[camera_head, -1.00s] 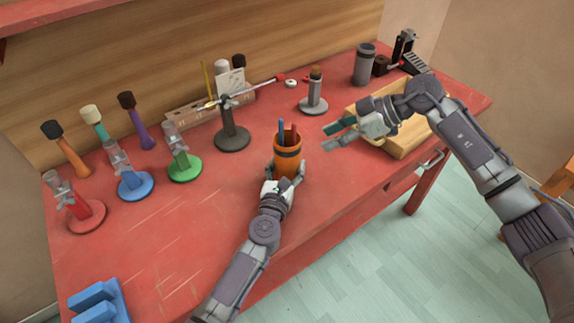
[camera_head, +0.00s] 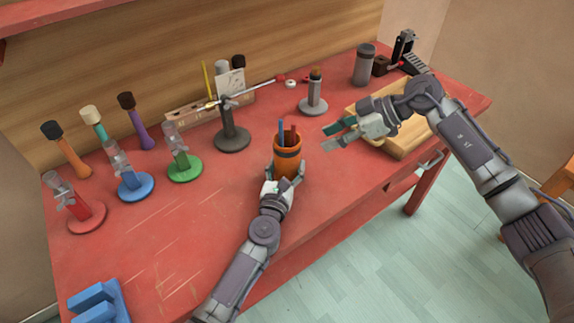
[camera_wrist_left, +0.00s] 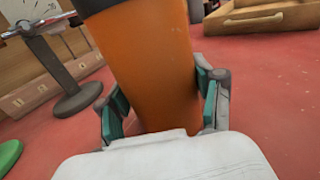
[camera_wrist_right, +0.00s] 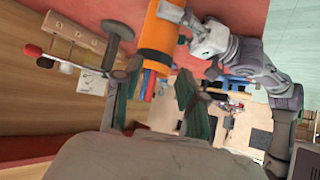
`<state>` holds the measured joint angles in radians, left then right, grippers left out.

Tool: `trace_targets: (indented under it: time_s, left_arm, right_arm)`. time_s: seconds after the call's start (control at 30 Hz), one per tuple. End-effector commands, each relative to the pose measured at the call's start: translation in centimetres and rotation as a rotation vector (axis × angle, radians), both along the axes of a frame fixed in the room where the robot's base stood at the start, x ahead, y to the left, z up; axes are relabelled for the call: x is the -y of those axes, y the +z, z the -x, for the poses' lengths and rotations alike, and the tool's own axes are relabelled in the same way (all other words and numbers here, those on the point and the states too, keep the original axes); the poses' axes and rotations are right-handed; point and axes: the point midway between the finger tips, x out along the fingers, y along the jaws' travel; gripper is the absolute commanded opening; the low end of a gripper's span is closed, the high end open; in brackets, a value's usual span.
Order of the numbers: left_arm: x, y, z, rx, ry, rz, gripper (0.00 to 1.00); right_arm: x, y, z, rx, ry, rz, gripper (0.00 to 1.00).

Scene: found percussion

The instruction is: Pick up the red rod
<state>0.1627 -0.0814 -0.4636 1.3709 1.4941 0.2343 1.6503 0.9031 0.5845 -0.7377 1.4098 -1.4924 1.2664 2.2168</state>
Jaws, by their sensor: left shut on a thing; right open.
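An orange cup (camera_head: 287,163) with a dark band stands upright on the red bench. The red rod (camera_head: 291,134) sticks out of its top beside a blue rod (camera_head: 281,131). My left gripper (camera_head: 286,173) is shut around the lower part of the cup; the left wrist view shows a finger on each side of the orange wall (camera_wrist_left: 158,65). My right gripper (camera_head: 334,135) is open and empty, right of the cup at about rim height. In the right wrist view the cup (camera_wrist_right: 158,35) and rods lie beyond its parted fingers (camera_wrist_right: 155,100). The rods' lower ends are hidden inside the cup.
A dark stand with a rod across it (camera_head: 232,135) is behind the cup. Green (camera_head: 185,170), blue (camera_head: 135,186) and red (camera_head: 87,218) stands are at left. A wooden tray (camera_head: 408,140) lies behind my right gripper.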

Motion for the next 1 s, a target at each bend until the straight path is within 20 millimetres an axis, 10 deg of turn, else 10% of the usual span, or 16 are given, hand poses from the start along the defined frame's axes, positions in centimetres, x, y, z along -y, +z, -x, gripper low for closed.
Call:
trace_targets:
  time_s: [0.37,0.6,0.8,1.0]
  left_arm:
    - [0.0,-0.1,0.0,-0.001,0.0,0.0,0.24]
    - [0.0,-0.1,0.0,-0.001,0.0,0.0,0.24]
    - [0.0,-0.1,0.0,-0.001,0.0,0.0,0.24]
    - [0.0,-0.1,0.0,-0.001,0.0,0.0,0.24]
  right_arm:
    - [-8.4,4.6,-0.1,0.259,0.023,-0.298,0.41]
    - [-15.2,7.3,5.5,0.499,-0.06,-0.722,0.41]
    - [-14.2,9.2,7.6,0.641,-0.437,-0.914,0.41]
    - [-9.6,6.2,8.6,0.623,-0.87,-0.806,0.41]
